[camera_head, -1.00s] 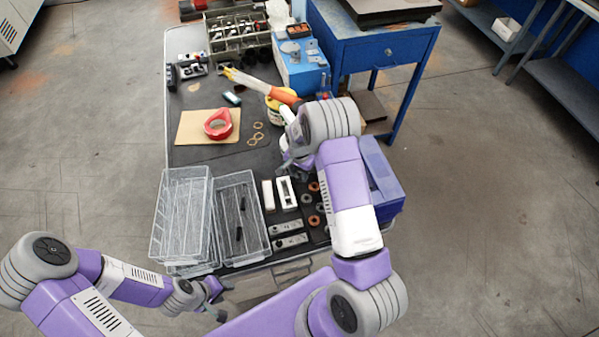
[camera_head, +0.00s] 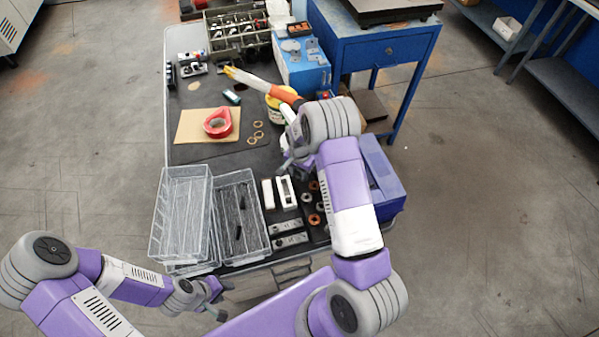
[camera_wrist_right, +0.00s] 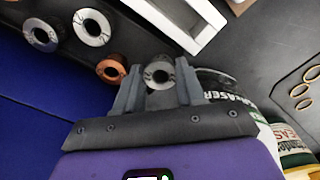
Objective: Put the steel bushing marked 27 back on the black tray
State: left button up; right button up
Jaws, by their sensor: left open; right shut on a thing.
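A steel bushing (camera_wrist_right: 159,73) sits between the two fingers of my right gripper (camera_wrist_right: 158,66) in the right wrist view. The gripper is shut on it; its marking is too small to read surely. The black tray (camera_wrist_right: 66,57) is at the upper left of that view, with two steel rings (camera_wrist_right: 92,27) and a copper ring (camera_wrist_right: 110,69) on it. In the head view the black tray (camera_head: 319,236) is partly hidden by my right arm, and my right gripper (camera_head: 288,164) is over the bench behind the tray. My left gripper (camera_head: 217,301) is open and empty at the bench's front edge.
Clear bins (camera_head: 182,222) stand left of the tray, with white blocks (camera_head: 285,192) beside it. A blue bin (camera_head: 384,180) is to the right. A grease tub (camera_wrist_right: 240,105) is close to the right gripper. Red tape (camera_head: 218,123) lies on cardboard farther back.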

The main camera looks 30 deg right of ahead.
jog(key=shift+f+b, duration=0.35)
jog(key=shift+f, duration=0.15)
jog(key=o, duration=1.2)
jog(key=shift+c, duration=0.2)
jog(key=shift+r, duration=0.15)
notch_tip(320, 180, up, 7)
jog(key=shift+r+p, duration=0.2)
jog(key=shift+p, duration=0.1)
notch_tip(320, 180, up, 5)
jog(key=p, duration=0.3)
jog(key=shift+p, duration=0.3)
